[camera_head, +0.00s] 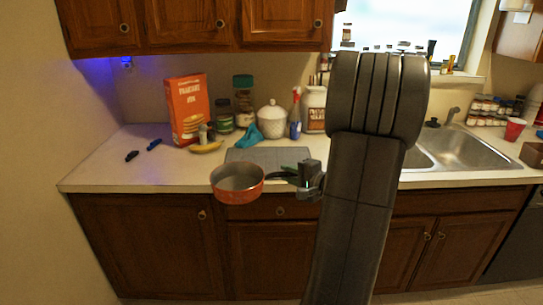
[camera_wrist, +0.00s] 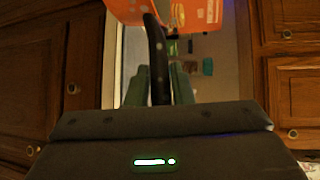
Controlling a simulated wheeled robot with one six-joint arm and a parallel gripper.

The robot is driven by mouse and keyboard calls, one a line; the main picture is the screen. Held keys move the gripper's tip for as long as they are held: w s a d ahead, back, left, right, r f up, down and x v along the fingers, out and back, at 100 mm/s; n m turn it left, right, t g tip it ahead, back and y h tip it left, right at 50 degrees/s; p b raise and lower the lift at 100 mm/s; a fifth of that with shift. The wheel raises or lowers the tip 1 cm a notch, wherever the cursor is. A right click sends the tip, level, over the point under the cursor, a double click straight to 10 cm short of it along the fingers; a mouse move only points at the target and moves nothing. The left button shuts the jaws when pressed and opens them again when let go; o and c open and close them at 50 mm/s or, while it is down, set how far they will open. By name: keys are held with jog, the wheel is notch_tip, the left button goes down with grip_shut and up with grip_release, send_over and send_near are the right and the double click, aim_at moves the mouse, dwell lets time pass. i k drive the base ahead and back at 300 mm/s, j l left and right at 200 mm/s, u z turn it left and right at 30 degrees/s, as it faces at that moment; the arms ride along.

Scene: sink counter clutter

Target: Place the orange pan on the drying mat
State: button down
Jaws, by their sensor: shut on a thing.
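The orange pan (camera_head: 238,196) is upright in the head view, in front of the counter's front edge, with its black handle pointing right. My gripper (camera_head: 298,176) is shut on the pan's handle. In the wrist view, the black handle runs up from between the fingers of my gripper (camera_wrist: 158,88) to the orange pan (camera_wrist: 205,14) at the top. A flat grey mat (camera_head: 246,154), which looks like the drying mat, lies on the counter behind the pan. The pan and my gripper hide part of its front and right side.
A pancake mix box (camera_head: 187,108), a banana (camera_head: 206,147), a teal item (camera_head: 248,135), jars, a white lidded pot (camera_head: 271,120) and a spray bottle (camera_head: 295,113) stand behind or left of the mat. The sink (camera_head: 462,149) is right of my arm. The counter's front left is mostly clear.

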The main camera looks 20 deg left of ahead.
aim_at(286, 161)
jog(key=i, duration=1.15)
